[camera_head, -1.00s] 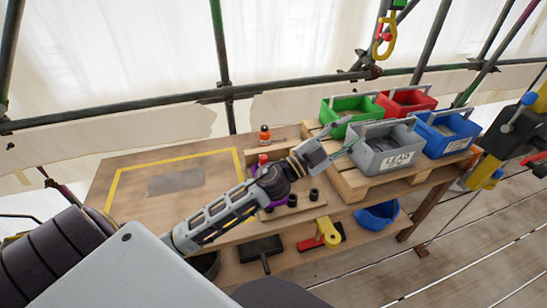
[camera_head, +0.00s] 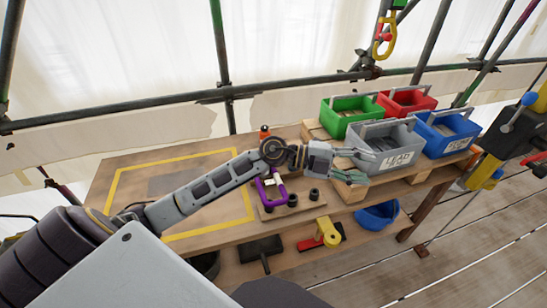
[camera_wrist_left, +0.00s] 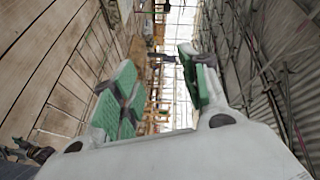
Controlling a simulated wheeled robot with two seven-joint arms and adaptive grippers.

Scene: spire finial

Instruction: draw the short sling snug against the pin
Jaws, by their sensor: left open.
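My left gripper (camera_head: 358,165) is open and empty in the head view, in front of the grey bin at the pallet's left end. In the left wrist view its green-padded fingers (camera_wrist_left: 160,93) stand wide apart with nothing between them. A purple U-shaped piece (camera_head: 264,194), perhaps a shackle, stands on the bench just below my left forearm, with a pale bar near its top. I cannot tell whether that bar is the pin. I cannot make out a short sling. My right gripper is not in view.
The grey LEAD bin (camera_head: 391,160), green bin (camera_head: 338,122), red bin (camera_head: 410,98) and blue bin (camera_head: 447,145) stand on a pallet. A yellow hook (camera_head: 384,42) hangs above. Black cups (camera_head: 314,194) stand by the purple piece. The yellow-taped bench area (camera_head: 215,220) looks largely clear.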

